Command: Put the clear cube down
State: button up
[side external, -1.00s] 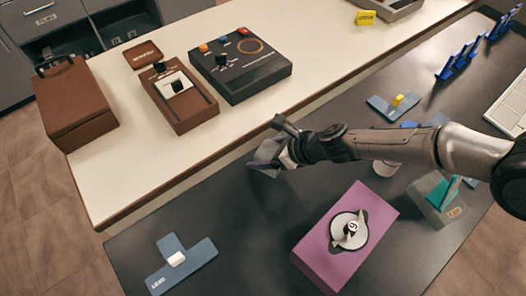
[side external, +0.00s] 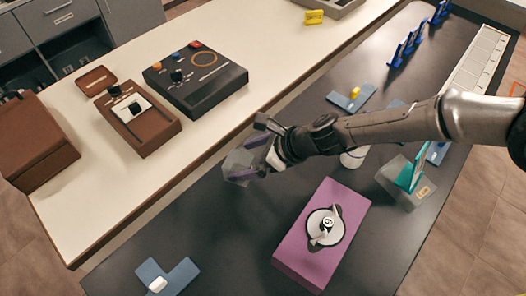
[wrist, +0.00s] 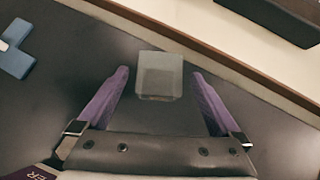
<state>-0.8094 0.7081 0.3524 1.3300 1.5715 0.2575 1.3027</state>
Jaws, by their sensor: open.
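The clear cube (side external: 238,166) is a see-through grey block. It appears to stand on the dark table (side external: 215,225) near the edge of the pale counter. My gripper (side external: 248,158) is open, with its purple fingers spread on either side of the cube. In the wrist view the cube (wrist: 160,76) sits between and slightly beyond the fingertips, with a visible gap to each finger. Its underside contact with the table is hard to make out.
A purple box with a round dial (side external: 290,240) stands to the right on the dark table. A blue piece with a white knob (side external: 180,276) lies front left. A clear box with teal pieces (side external: 395,185) is at the right. The table left of my gripper is clear.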

jog(key=v, duration=0.6)
jog(key=s+d+r+n, duration=0.3)
jog(key=d+r+n, duration=0.8)
jog(key=d+r, duration=0.85)
jog(key=s+d+f+n+t+h, duration=0.1)
jog(key=s+d+n+h, duration=0.3)
jog(key=s+d, duration=0.6)
jog(key=s+d+f+n+t+h, duration=0.1)
jog(key=s+d+n+h, duration=0.3)
jog(key=d, duration=1.4)
jog(key=s+n, duration=0.3)
jog(key=s, duration=0.3)
jog(key=shift+s+d+f, duration=0.2)
jog(key=shift+s, duration=0.05)
